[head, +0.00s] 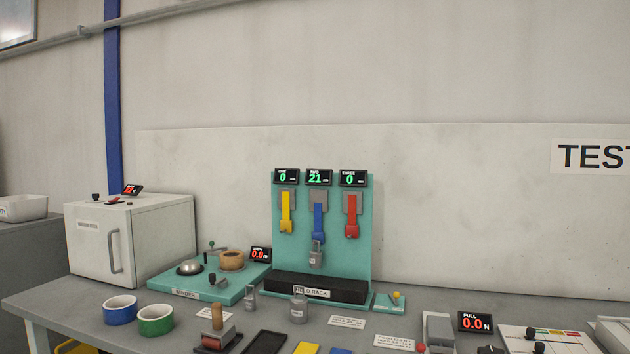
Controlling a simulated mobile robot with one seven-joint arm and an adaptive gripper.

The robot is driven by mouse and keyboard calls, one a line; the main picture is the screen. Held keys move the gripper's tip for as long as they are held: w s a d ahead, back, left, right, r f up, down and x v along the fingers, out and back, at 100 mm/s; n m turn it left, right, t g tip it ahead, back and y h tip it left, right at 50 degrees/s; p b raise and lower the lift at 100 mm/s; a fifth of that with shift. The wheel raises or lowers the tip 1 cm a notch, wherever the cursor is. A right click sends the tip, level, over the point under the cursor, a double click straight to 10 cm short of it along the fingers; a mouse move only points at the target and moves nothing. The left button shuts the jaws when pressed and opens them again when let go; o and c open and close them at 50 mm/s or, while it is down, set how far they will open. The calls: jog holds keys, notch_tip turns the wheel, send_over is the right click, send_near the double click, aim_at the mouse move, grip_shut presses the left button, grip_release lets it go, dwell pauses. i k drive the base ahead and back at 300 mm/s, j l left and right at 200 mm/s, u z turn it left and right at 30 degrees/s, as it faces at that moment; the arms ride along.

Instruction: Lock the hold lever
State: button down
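A teal hold rack (362,230) stands on the bench in the middle of the head view. Yellow (286,212), blue (318,222) and red (352,217) strips hang on its panel. A metal weight (316,254) hangs at the lower end of the blue strip. A small lever with a yellow knob (396,296) stands on a teal base at the rack's right foot. No readable label marks it as the hold lever, and its lock state cannot be told. My gripper is not in view.
A teal rewinder (190,289) with a tan roll (231,260) stands left of the rack, beside a white box (133,238). Blue (120,309) and green (155,319) tape rolls, metal weights (298,308) and a pull meter (475,322) crowd the front.

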aim_at(396, 295)
jog(key=l+u, duration=0.1)
jog(key=l, duration=1.35)
jog(key=i, duration=0.9)
